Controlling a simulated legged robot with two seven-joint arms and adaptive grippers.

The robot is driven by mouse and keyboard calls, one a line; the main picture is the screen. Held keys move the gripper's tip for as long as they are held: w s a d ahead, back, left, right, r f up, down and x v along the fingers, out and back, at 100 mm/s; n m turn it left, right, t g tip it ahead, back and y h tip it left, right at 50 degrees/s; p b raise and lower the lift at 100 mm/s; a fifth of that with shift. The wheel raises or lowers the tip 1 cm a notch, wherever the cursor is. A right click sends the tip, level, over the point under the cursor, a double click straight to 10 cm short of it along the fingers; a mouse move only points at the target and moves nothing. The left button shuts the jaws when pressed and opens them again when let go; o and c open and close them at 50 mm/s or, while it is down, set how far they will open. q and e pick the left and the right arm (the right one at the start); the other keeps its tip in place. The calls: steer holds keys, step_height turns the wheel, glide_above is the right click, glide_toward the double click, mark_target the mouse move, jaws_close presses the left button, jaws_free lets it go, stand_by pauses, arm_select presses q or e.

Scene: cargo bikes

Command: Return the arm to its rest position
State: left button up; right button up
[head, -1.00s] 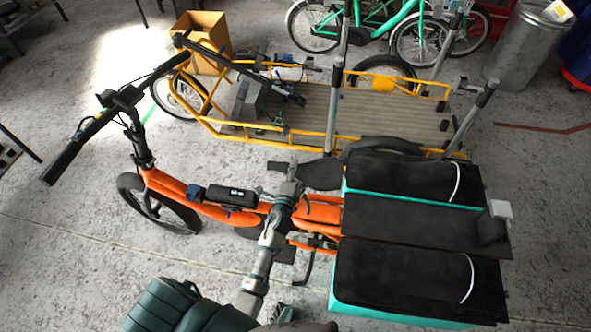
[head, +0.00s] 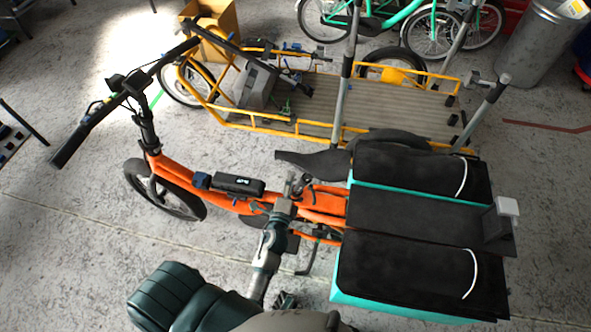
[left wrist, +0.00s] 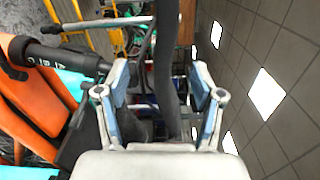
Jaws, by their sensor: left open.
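My left gripper (head: 297,184) is above the middle of the orange cargo bike (head: 175,171), between its black battery box (head: 238,185) and the rear bags. My left arm comes up from the bottom of the head view. In the left wrist view the two fingers of the left gripper (left wrist: 163,88) stand apart. A dark upright bar (left wrist: 167,60) shows in line with the gap; I cannot tell how near it is. Nothing is seen gripped. The orange frame (left wrist: 35,95) is at the left of that view. My right gripper cannot be made out.
Black-topped bags (head: 410,275) with teal sides fill the bike's rear. The black saddle (head: 312,161) is just beyond my gripper. A yellow cargo bike (head: 400,108) stands behind, with a cardboard box (head: 215,20) and metal bin (head: 540,40). Bare floor (head: 60,270) lies at the lower left.

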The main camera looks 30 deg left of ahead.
arm_select(q)
steer(key=shift+s+a+f, duration=0.1)
steer(key=shift+s+a, duration=0.05)
steer(key=shift+s, duration=0.85)
steer(key=shift+d, duration=0.35)
steer(key=s+d+f+n+g+h, duration=0.1)
steer(key=s+f+n+g, duration=0.25)
steer(key=f, duration=0.75)
steer(key=s+d+f+n+g+h, duration=0.1)
steer(key=s+f+n+g, duration=0.25)
steer(key=f, duration=0.65)
steer(key=s+d+f+n+g+h, duration=0.2)
steer(key=s+f+n+g, duration=0.5)
steer(key=s+f, duration=1)
steer(key=s+g, duration=0.1)
steer(key=s, duration=0.3)
steer(key=shift+s+f+g+h, duration=0.25)
steer(key=shift+f+g+h, duration=0.15)
steer(key=shift+d, duration=0.1)
